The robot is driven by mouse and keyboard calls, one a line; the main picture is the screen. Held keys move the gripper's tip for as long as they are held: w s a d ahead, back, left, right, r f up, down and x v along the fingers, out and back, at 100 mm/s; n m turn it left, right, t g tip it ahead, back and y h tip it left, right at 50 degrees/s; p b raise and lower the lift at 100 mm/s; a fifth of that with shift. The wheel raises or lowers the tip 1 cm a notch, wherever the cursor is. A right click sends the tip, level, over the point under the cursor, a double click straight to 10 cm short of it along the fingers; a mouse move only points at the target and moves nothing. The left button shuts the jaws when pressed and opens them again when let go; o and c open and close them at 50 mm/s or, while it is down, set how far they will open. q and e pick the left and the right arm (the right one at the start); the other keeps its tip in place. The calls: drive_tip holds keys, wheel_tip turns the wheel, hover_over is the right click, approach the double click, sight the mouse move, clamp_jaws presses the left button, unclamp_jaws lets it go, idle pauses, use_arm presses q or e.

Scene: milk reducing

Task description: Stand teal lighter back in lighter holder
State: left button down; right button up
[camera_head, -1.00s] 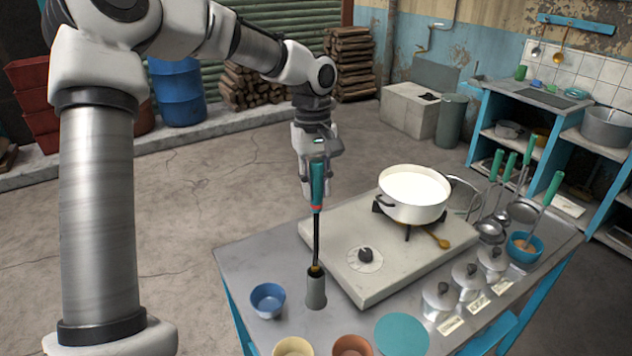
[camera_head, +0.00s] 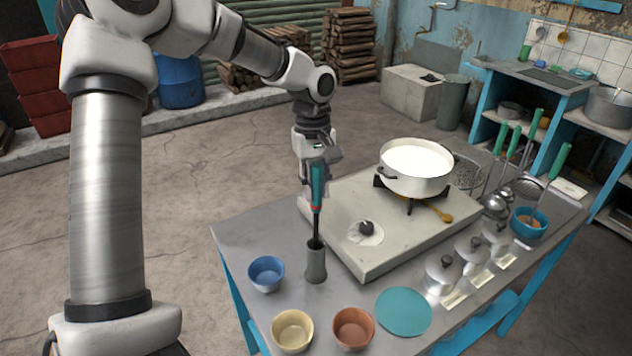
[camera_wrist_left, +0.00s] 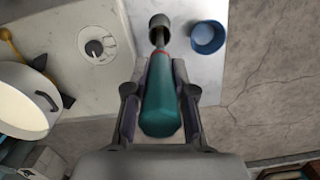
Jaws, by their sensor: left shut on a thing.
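The teal lighter (camera_head: 318,190) has a teal handle, a red ring and a thin dark shaft. It stands nearly upright in the head view, shaft down. My left gripper (camera_head: 314,168) is shut on its handle, which also shows between the fingers in the left wrist view (camera_wrist_left: 160,102). The lighter holder (camera_head: 315,266) is a small grey cup on the table, directly below the gripper. The shaft's lower end is at the holder's mouth and its tip is hidden, apparently inside. The holder also shows at the top of the wrist view (camera_wrist_left: 159,22). My right gripper is not in view.
A blue bowl (camera_head: 266,273) stands just left of the holder. A cream bowl (camera_head: 292,331), an orange bowl (camera_head: 353,328) and a teal disc (camera_head: 403,312) lie in front. The stove (camera_head: 350,215) with a white pot of milk (camera_head: 415,185) is close on the right.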

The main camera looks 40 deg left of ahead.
use_arm(q)
drive_tip(key=c, duration=0.9)
unclamp_jaws()
wheel_tip(320, 180, up, 12)
drive_tip(key=a, duration=0.1)
drive_tip(key=shift+w, duration=0.35)
drive_tip(key=shift+a, duration=0.1)
wheel_tip(320, 180, up, 9)
drive_tip(key=a+p, duration=0.1)
drive_tip(key=p, duration=0.8)
drive_tip(key=shift+w, duration=0.2)
drive_tip(key=shift+f, duration=0.15)
